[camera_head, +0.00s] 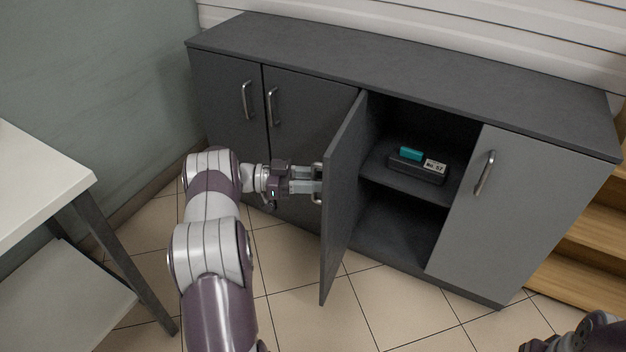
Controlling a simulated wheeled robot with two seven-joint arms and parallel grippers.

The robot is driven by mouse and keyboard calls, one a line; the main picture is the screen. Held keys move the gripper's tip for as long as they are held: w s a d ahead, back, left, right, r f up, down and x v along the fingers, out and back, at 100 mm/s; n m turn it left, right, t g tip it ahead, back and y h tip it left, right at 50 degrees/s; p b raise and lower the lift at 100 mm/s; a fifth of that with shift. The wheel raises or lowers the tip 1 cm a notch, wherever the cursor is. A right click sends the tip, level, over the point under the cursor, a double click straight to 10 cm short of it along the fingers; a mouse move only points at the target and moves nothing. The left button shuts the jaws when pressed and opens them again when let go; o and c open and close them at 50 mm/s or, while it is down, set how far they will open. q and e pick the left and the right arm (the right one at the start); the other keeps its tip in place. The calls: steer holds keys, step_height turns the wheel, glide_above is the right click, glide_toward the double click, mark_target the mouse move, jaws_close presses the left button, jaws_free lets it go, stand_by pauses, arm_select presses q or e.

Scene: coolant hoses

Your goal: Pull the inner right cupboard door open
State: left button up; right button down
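The inner right cupboard door (343,199) stands swung wide open, its edge turned towards me. Its metal handle (317,197) is on the door's left-facing side. My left gripper (308,180) is at this handle, its two fingers reaching to the bar. Whether they are clamped on it or only around it is too small to tell. Part of my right arm (580,334) shows in the bottom right corner; its fingertips are out of view.
The open compartment (390,235) has a shelf holding a dark box labelled "No. 57" (417,168) and a teal block (411,154). The other doors are shut. A white table (40,185) stands left and wooden steps (585,245) right. The tiled floor before the cupboard is clear.

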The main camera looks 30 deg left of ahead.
arm_select(q)
steer(key=p+v, duration=0.1)
steer(key=v, duration=1.1)
steer(key=shift+a+p, duration=0.35)
steer(key=shift+p, duration=0.05)
steer(key=shift+s+f, duration=0.1)
